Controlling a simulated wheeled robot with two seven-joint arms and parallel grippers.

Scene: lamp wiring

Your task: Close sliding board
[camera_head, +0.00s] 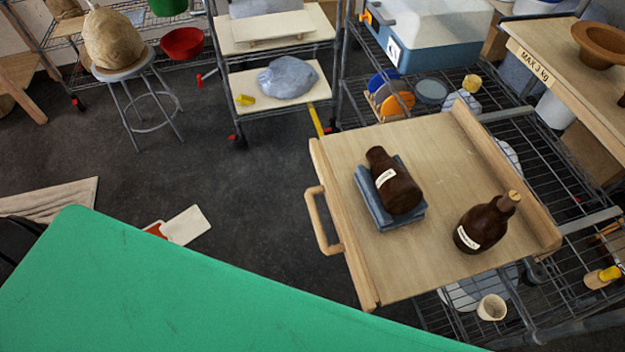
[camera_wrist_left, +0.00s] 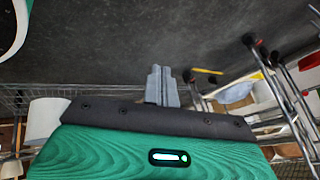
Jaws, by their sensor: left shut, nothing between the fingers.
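The sliding board (camera_head: 440,155) is a pale wooden tray-like shelf, pulled out from a wire rack in the right half of the head view. Its wooden loop handle (camera_head: 318,222) is on its left edge. A brown bottle (camera_head: 396,188) lies on a folded blue cloth (camera_head: 375,205) on the board. A second brown bottle (camera_head: 482,226) with a cork stands nearer the right side. My left gripper (camera_wrist_left: 161,72) shows in the left wrist view, shut and empty over dark floor, apart from the board. My right gripper is not in view.
The wire rack (camera_head: 545,130) holds a blue-and-white cooler (camera_head: 430,30) behind the board. A stool (camera_head: 125,70) with a sack and a shelf cart (camera_head: 275,45) stand at the back. A green surface covers the lower left.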

